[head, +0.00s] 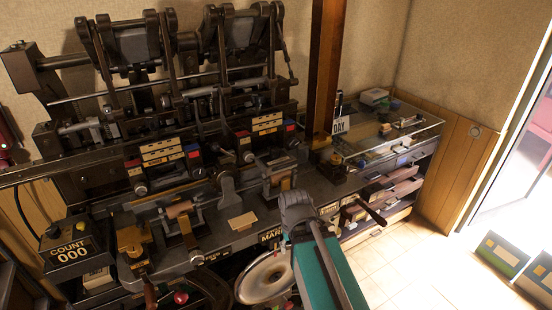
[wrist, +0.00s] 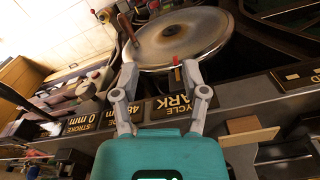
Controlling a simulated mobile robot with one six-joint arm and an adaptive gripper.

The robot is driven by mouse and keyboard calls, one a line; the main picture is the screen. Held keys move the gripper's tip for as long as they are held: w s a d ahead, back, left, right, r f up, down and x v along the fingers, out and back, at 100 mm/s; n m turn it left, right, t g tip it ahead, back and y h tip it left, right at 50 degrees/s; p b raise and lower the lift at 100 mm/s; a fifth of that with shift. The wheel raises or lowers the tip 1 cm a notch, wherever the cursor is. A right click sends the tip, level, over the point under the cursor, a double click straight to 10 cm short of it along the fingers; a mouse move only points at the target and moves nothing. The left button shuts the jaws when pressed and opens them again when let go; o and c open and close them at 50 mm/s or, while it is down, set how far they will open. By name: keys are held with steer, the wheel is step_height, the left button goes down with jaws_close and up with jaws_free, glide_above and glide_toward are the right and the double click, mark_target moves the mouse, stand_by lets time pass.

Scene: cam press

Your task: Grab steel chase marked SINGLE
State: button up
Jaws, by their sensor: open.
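No marking that reads SINGLE is legible in either view, so I cannot tell for sure which piece is the steel chase. A metal frame with a brown roller or bar (head: 183,212) sits at the left press station. A similar frame (head: 279,177) sits at the right station. My gripper (wrist: 160,76) shows in the wrist view with its two grey fingers spread and nothing between them. It is over the bench's front edge, with a round wheel beyond the fingertips. In the head view my teal and grey arm covers part of the bench front.
The dark press with levers (head: 165,85) fills the back left. A wooden post (head: 326,70) stands right of it. A COUNT box (head: 72,250) is at left. A tan block (head: 242,221) lies on the bench. A glass-topped case (head: 405,130) is at right.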

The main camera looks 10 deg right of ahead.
steer(key=o, duration=0.3)
steer(key=shift+d, duration=0.15)
steer(key=shift+o, duration=1.1)
steer(key=shift+w+r, duration=0.1)
steer(key=shift+w, duration=0.1)
steer(key=shift+o, duration=0.3)
steer(key=shift+w+r+m+p, duration=0.2)
steer(key=shift+w+m+p, duration=0.1)
steer(key=m+t+h+p, duration=0.6)
steer(key=m+h+p, duration=0.5)
steer(key=m, duration=0.1)
glide_toward(270, 150)
steer(key=shift+v, duration=1.2)
steer(key=shift+w+f, duration=0.1)
steer(key=shift+f, duration=0.15)
steer(key=b+x, duration=0.3)
steer(key=x, duration=0.3)
steer(key=shift+w+d+f, duration=0.2)
steer(key=shift+d, duration=0.05)
steer(key=shift+b+x, duration=0.35)
steer(key=shift+x, duration=0.45)
